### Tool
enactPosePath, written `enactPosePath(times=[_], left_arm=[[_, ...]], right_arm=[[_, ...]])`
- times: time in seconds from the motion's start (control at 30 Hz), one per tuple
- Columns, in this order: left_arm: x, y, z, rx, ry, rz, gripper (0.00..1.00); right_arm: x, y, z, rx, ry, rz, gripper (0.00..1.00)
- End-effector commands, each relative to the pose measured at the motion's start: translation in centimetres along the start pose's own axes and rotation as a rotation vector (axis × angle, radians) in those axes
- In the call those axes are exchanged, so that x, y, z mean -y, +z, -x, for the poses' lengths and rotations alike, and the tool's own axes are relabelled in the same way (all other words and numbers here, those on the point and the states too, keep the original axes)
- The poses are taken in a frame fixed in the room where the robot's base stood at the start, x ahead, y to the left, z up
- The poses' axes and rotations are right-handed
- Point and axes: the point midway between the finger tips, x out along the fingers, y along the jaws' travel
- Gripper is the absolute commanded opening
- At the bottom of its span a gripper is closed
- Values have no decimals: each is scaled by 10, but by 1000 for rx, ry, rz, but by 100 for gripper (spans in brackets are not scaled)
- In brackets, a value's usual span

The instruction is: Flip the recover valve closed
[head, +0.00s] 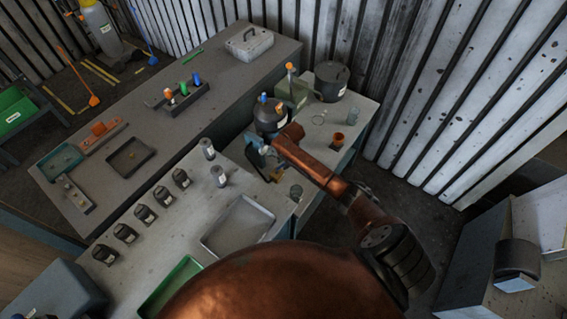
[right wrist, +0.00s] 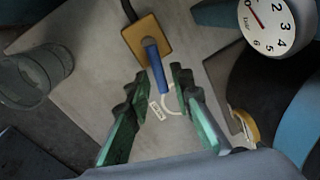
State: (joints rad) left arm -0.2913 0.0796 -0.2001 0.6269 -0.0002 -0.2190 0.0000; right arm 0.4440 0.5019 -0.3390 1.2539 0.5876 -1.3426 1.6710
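A valve with a yellow-brown square body (right wrist: 147,38) and a blue lever handle (right wrist: 157,68) shows in the right wrist view. A small white tag (right wrist: 157,111) on a white loop lies just below the handle. The tag's wording is too small to read. My right gripper (right wrist: 153,88) is open, with its green-padded fingers on either side of the handle's lower end. I cannot tell whether they touch it. In the head view, my right arm reaches over the small side table, with its gripper (head: 262,147) partly hidden beside the dark housing (head: 268,117). My left gripper is not in view.
A round white gauge (right wrist: 274,22) with a red needle is close on the right. A clear glass (right wrist: 28,78) stands at the left. Several dark bottles line the bench.

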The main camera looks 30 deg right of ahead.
Motion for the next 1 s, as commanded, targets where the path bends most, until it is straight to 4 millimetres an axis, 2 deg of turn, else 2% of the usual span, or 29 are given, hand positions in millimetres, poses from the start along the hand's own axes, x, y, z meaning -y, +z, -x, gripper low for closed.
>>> enactPosePath(times=[0.27, 0.63, 0.8, 1.0], left_arm=[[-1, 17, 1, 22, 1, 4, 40], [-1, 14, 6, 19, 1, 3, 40], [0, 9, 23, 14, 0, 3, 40], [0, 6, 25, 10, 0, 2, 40]], right_arm=[[0, 0, 0, 0, 0, -1, 0], [1, 0, 2, 5, 1, 22, 0], [5, 0, 3, 27, 3, 126, 0], [8, 0, -2, 48, 3, 232, 0]])
